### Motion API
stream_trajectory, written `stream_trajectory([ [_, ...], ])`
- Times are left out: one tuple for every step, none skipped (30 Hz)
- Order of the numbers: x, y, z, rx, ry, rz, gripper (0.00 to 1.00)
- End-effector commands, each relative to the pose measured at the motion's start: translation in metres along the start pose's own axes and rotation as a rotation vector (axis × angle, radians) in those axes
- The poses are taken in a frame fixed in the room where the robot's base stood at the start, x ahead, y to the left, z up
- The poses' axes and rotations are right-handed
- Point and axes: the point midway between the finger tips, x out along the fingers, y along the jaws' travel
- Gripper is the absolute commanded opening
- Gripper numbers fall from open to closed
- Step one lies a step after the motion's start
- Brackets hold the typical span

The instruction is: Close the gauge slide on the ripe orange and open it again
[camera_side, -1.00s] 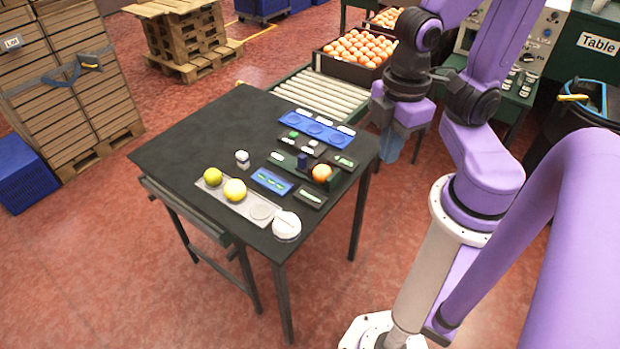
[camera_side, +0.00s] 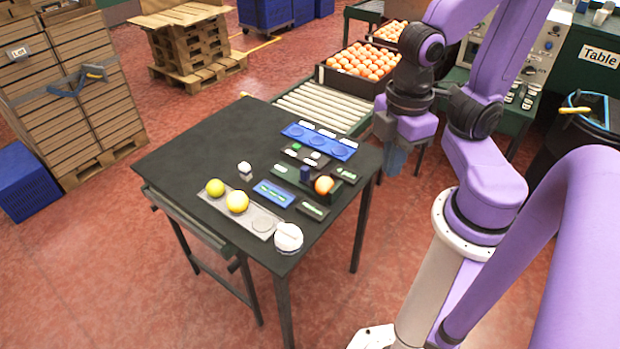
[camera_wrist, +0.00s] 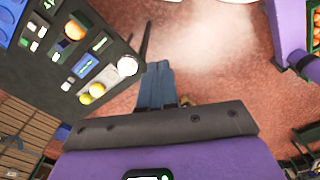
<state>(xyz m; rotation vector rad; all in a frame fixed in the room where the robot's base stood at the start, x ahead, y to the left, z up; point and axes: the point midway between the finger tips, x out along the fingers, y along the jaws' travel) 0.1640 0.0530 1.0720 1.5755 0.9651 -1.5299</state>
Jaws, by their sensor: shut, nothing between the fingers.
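The orange (camera_side: 324,186) sits in a dark gauge on the right part of the black table, and it also shows in the wrist view (camera_wrist: 75,31). The upright dark blue block of the gauge slide (camera_side: 305,174) stands to its left; a gap seems to show between them, but contact is hard to judge. My gripper (camera_side: 395,162) hangs beyond the table's right edge, apart from the orange and slide. In the wrist view its fingers (camera_wrist: 158,84) are together and empty, with floor behind them.
Two yellowish fruits (camera_side: 237,202) lie on a grey tray (camera_side: 262,224) beside a round white object (camera_side: 288,237). A blue tray (camera_side: 335,152) with round recesses, a button panel (camera_side: 292,153) and a small white item (camera_side: 245,169) are also on the table. The table's left part is clear.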

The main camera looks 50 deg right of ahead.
Motion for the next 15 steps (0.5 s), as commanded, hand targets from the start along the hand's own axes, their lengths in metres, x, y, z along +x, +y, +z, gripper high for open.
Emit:
stream_trajectory([
  [0.000, 0.000, 0.000, 0.000, 0.000, 0.000, 0.00],
  [0.000, 0.000, 0.000, 0.000, 0.000, 0.000, 0.00],
  [0.000, 0.000, 0.000, 0.000, 0.000, 0.000, 0.13],
  [0.000, 0.000, 0.000, 0.002, 0.000, 0.000, 0.23],
  [0.000, 0.001, -0.001, 0.006, -0.001, 0.000, 0.33],
  [0.001, 0.003, -0.003, 0.016, -0.001, 0.000, 0.46],
  [0.001, 0.005, -0.005, 0.027, -0.002, 0.001, 0.49],
  [0.001, 0.008, -0.008, 0.040, -0.002, 0.001, 0.49],
  [0.002, 0.013, -0.012, 0.063, -0.003, 0.002, 0.49],
  [0.003, 0.018, -0.016, 0.084, -0.006, 0.003, 0.49],
  [0.004, 0.024, -0.020, 0.108, -0.006, 0.003, 0.49],
  [0.005, 0.032, -0.026, 0.144, -0.008, 0.004, 0.49],
  [0.007, 0.039, -0.031, 0.172, -0.009, 0.005, 0.49],
  [0.008, 0.047, -0.036, 0.200, -0.009, 0.006, 0.49],
  [0.010, 0.057, -0.041, 0.239, -0.011, 0.006, 0.49],
])
